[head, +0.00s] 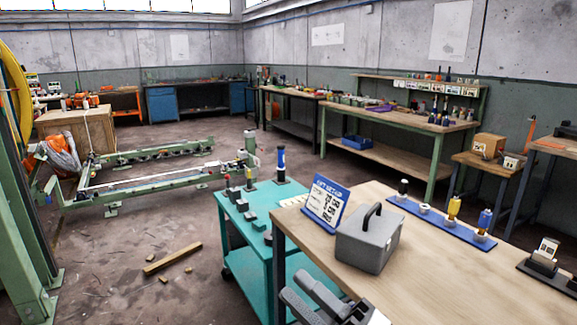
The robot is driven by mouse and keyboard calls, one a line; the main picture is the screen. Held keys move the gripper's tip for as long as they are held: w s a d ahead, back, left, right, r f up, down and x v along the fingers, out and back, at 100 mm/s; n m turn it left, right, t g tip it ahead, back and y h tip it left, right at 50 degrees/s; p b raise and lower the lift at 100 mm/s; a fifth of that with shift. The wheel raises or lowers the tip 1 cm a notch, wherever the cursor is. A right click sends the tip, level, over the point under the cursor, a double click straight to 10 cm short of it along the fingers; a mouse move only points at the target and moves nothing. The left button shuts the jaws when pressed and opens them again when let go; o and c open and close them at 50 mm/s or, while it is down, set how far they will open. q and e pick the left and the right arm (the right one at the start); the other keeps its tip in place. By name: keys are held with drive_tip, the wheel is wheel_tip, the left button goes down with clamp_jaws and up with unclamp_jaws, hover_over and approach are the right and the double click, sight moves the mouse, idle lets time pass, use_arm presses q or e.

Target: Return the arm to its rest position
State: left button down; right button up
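My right gripper (296,287) shows at the bottom edge, just off the left front side of the wooden table (470,250). Its two grey fingers point up and left with a gap between them, and nothing shows between them. The rest of my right arm is mostly cut off by the bottom edge. My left gripper is not in view.
A grey box with a handle (370,240), a blue-and-white sign (325,203) and a blue strip with bottles (440,221) stand on the table. A teal cart (250,255) stands beside it. A wooden beam (173,258) lies on the floor at left.

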drive_tip(key=s+d+f+m+t+h, duration=0.1)
drive_tip(key=d+f+m+h, duration=0.3)
drive_tip(key=f+m+h, duration=0.45)
drive_tip(key=s+d+f+m+t+h, duration=0.15)
drive_tip(key=d+f+m+h, duration=0.35)
drive_tip(key=f+m, duration=0.55)
drive_tip(key=s+d+f+m+g+h, duration=0.2)
drive_tip(key=s+f+m+g, duration=0.4)
drive_tip(key=s+f, duration=0.4)
drive_tip(key=shift+d+m, duration=0.3)
drive_tip(key=shift+d, duration=0.4)
